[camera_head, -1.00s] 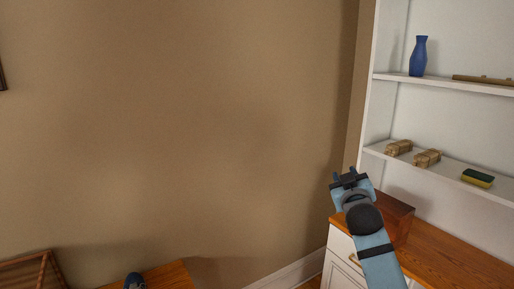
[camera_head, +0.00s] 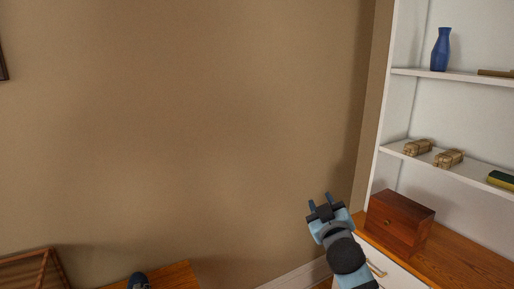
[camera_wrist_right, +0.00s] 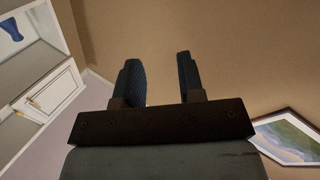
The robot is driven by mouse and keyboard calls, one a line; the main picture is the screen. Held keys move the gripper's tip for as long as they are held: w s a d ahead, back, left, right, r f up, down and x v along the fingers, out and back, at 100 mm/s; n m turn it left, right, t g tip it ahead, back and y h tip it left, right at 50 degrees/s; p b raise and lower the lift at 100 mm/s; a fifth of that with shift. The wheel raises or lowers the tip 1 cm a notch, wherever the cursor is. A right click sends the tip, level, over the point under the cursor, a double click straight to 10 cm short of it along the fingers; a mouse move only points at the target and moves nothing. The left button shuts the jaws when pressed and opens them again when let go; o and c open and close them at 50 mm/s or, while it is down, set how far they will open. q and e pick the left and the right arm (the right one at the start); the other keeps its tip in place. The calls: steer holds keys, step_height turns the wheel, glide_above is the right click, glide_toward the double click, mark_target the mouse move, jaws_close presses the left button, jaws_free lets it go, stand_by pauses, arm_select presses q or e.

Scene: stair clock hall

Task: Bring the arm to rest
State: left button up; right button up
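My right gripper (camera_head: 320,202) is in the lower right of the head view, raised in front of the tan wall and left of the wooden box. In the right wrist view its two fingers (camera_wrist_right: 160,80) stand apart with nothing between them, so it is open and empty. My left gripper does not show in the head view.
A white shelf unit (camera_head: 408,70) stands at the right with a blue vase (camera_head: 441,50) and wrapped bundles (camera_head: 448,159). A wooden box (camera_head: 398,222) sits on the cabinet top (camera_head: 462,262). A dark blue object (camera_head: 138,281) is on a wooden surface (camera_head: 176,277) at lower left.

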steer(key=s+d+f+m+g+y+p, duration=0.1)
steer(key=s+f+g+p, duration=0.3)
steer(key=s+f, duration=1.8)
step_height(320, 180, down, 5)
steer(key=shift+s+d+r+m+g, duration=0.15)
steer(key=shift+s+d+m+g, duration=0.35)
steer(key=shift+g, duration=0.6)
arm_select(q)
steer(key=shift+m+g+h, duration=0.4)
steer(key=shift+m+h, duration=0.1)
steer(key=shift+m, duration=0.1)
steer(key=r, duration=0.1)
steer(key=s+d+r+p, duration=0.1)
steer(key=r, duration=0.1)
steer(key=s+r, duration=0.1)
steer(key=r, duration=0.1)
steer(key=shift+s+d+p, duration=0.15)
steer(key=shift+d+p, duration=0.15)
steer(key=shift+p, duration=0.05)
arm_select(e)
steer(key=s+f, duration=0.2)
steer(key=s, duration=0.2)
steer(key=s+d+f+m+g, duration=0.1)
steer(key=s+f, duration=0.1)
steer(key=s, duration=0.3)
steer(key=s+f+g, duration=0.1)
steer(key=s+f, duration=0.1)
steer(key=s, duration=0.3)
steer(key=shift+d+m, duration=0.15)
steer(key=shift+m, duration=0.15)
